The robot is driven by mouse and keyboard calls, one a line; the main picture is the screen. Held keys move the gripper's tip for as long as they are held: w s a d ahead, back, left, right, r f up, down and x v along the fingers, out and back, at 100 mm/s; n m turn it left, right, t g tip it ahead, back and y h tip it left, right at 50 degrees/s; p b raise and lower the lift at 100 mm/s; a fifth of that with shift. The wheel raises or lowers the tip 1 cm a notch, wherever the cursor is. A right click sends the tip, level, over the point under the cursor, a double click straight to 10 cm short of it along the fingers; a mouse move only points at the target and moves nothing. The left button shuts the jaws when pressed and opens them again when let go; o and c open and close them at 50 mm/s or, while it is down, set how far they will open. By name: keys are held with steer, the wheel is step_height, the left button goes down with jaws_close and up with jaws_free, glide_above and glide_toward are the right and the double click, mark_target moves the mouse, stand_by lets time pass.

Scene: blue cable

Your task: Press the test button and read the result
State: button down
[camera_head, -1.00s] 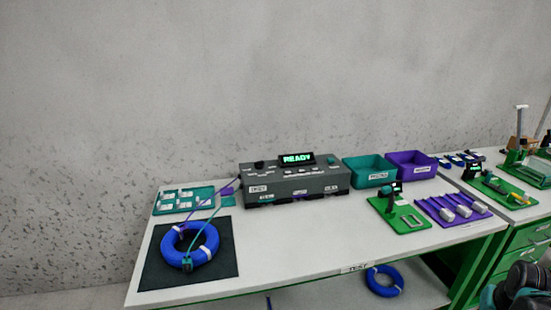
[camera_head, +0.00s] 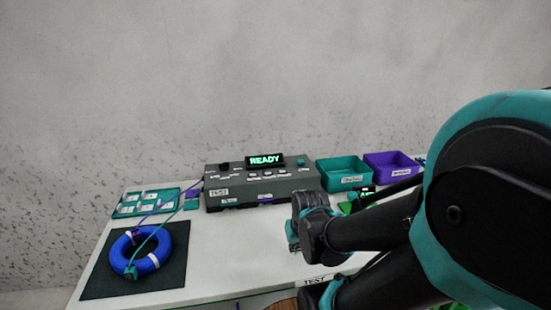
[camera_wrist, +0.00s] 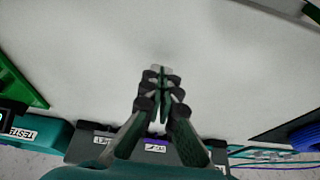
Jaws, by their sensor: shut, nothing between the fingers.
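The grey tester (camera_head: 262,186) stands at the back of the table, and its lit display (camera_head: 265,160) reads "READY" in green. A teal knob or button (camera_head: 300,162) sits on its top right and a dark one (camera_head: 224,167) on its top left; I cannot tell which is the test button. The blue cable coil (camera_head: 141,250) lies on a dark mat (camera_head: 94,281), with thin leads running to the tester's left side. My gripper (camera_wrist: 160,75) is shut and empty, apart from the tester, over the white table.
Teal (camera_head: 343,173) and purple (camera_head: 391,165) bins stand right of the tester. A teal tray (camera_head: 147,201) with white pieces lies at the back left. My arm covers the table's right side. Bare table lies between mat and gripper.

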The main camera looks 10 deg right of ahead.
steer(key=shift+w+a, duration=0.2)
steer(key=shift+a, duration=0.05)
steer(key=w+d+r+n+h, duration=0.1)
steer(key=w+d+r+n, duration=0.1)
steer(key=w+r+n, duration=0.3)
steer(key=w+d+r+h, duration=0.1)
steer(key=w+d+r, duration=0.15)
steer(key=w, duration=0.45)
steer(key=w+d+r+n+h, duration=0.1)
steer(key=w+d+r+n, duration=0.15)
steer(key=w, duration=0.35)
step_height(320, 180, up, 12)
steer(key=f+n+t+h, duration=0.1)
steer(key=n+h, duration=0.3)
steer(key=n, duration=0.5)
glide_above(300, 161)
steer(key=shift+s+a+r, duration=0.1)
steer(key=shift+r, duration=0.15)
steer(key=shift+f, duration=0.1)
steer(key=shift+f, duration=4.35)
steer(key=shift+f, duration=0.1)
steer(key=shift+f, duration=0.3)
